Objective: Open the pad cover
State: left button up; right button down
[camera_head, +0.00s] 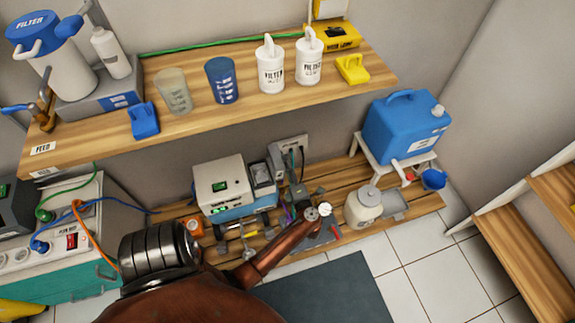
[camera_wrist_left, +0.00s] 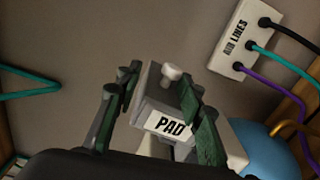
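The pad box, a small grey box with a white label reading PAD (camera_wrist_left: 168,126) and a pale round knob (camera_wrist_left: 171,72), is in the middle of the left wrist view. My left gripper (camera_wrist_left: 160,88) has its dark green fingers spread on either side of the box. Whether a finger touches the box or its cover cannot be told. The fingers hide part of the box's sides. In the head view my left gripper (camera_head: 297,188) is small, near the back wall above the wooden bench. My right gripper is not in view.
A white AIR LINES plate (camera_wrist_left: 240,38) with cables is on the wall at right. A white device (camera_head: 222,183) stands left of my gripper, a cream jar (camera_head: 364,205) to its right. A wooden shelf (camera_head: 205,120) with containers hangs above. A blue jug (camera_head: 402,125) is at right.

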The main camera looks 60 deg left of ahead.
pick_arm(q)
notch_tip(320, 180, up, 10)
dwell(0.6)
jog(key=shift+c, duration=0.4)
